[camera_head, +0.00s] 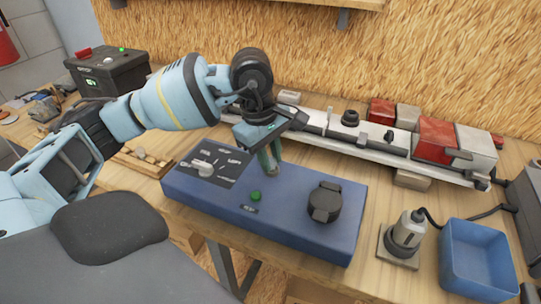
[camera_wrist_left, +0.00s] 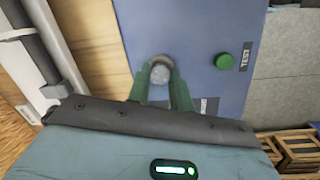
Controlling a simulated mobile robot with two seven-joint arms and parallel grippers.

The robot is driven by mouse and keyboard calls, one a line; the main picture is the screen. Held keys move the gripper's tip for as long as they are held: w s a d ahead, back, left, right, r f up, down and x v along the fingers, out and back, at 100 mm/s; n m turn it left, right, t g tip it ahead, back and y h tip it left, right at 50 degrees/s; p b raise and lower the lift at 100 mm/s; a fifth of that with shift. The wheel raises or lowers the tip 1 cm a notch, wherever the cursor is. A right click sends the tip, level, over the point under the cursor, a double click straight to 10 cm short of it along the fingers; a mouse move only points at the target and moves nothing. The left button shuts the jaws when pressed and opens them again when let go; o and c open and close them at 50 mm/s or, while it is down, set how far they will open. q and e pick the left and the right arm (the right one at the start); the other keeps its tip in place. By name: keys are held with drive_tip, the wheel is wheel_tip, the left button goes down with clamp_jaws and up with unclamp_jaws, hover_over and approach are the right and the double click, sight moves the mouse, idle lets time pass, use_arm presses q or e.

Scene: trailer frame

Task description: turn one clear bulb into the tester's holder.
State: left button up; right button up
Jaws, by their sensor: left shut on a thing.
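The tester is a blue box (camera_head: 225,203) on the bench with a dark panel, a green button (camera_head: 255,196) and a black round fitting (camera_head: 325,201). My left gripper (camera_head: 270,163) points down at the back of the tester's top, behind the green button. In the left wrist view, its green fingers (camera_wrist_left: 160,82) are shut on a clear, greyish round bulb (camera_wrist_left: 160,74). A brownish ring, seemingly the holder (camera_wrist_left: 160,60), shows right at the bulb. I cannot tell how deep the bulb sits in it. My right gripper is not in view.
A blue open bin (camera_head: 478,262) and a grey device on a stand (camera_head: 405,236) are right of the tester. A long rail (camera_head: 385,150) with red and grey blocks runs behind. A black box (camera_head: 108,72) with lights stands at the back left.

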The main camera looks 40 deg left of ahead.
sight(270, 158)
use_arm(q)
drive_tip(key=shift+f+m+b, duration=0.1)
drive_tip(key=shift+m+b, duration=0.25)
drive_tip(key=shift+m, duration=1.25)
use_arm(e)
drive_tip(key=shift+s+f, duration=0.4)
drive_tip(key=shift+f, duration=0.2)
use_arm(q)
drive_tip(key=o, duration=1.2)
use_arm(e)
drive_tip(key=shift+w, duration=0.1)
use_arm(q)
drive_tip(key=shift+r+p, duration=1.55)
drive_tip(key=shift+r, duration=2.1)
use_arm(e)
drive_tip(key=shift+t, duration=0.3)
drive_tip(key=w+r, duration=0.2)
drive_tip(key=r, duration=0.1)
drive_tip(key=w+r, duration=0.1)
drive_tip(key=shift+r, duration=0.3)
